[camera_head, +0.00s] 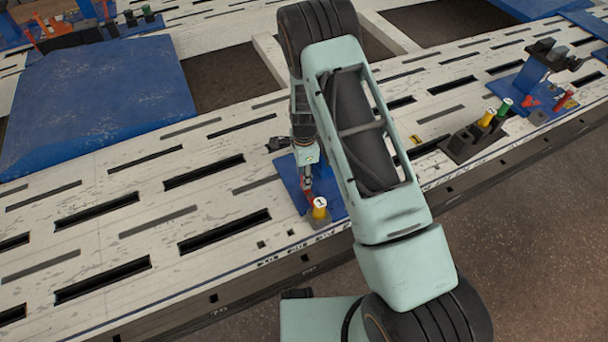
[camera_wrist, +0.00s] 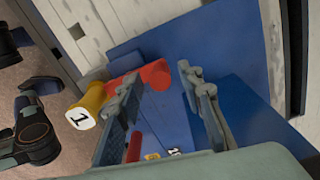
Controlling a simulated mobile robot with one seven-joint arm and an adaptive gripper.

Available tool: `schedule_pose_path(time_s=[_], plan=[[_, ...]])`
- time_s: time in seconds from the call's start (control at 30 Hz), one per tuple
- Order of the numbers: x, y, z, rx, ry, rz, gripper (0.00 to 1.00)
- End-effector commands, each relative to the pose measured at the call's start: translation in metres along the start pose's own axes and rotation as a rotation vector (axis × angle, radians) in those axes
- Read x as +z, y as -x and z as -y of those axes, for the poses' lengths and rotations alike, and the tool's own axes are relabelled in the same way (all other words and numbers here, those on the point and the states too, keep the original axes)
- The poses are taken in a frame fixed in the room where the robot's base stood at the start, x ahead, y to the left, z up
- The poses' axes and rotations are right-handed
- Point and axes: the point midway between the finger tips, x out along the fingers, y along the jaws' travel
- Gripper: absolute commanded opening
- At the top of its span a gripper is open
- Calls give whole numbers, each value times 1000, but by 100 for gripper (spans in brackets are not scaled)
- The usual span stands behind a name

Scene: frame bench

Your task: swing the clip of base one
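Base one is a blue plate (camera_head: 290,177) on the slotted bench, also filling much of the wrist view (camera_wrist: 235,95). A yellow cylinder marked 1 (camera_head: 320,208) stands at its front edge; it shows left of the fingers in the wrist view (camera_wrist: 86,110). A red clip (camera_wrist: 154,76) lies over the blue plate, its rounded end between my fingertips. Another red piece (camera_wrist: 133,148) shows lower, partly behind the left finger. My gripper (camera_wrist: 160,80) is open, with a finger on either side of the clip's end. I cannot tell whether they touch it.
A dark holder (camera_head: 462,147) with yellow and green cylinders stands to the right, beside another blue fixture (camera_head: 536,72) with red parts. A large blue panel (camera_head: 100,95) lies at left. The slotted bench top (camera_head: 130,205) is clear left of base one.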

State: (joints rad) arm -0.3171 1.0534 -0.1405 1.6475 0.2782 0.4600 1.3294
Motion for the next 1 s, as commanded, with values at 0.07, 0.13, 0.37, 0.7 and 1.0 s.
schedule_pose_path(time_s=[0.07, 0.13, 0.37, 0.7, 1.0], plan=[[0, 0, 0, 0, 0, 0, 24], [0, 0, 0, 0, 0, 0, 16], [0, 0, 0, 0, 0, 0, 0], [4, 0, -1, 0, 64, 1, 0], [13, -1, -4, 0, 281, 0, 0]])
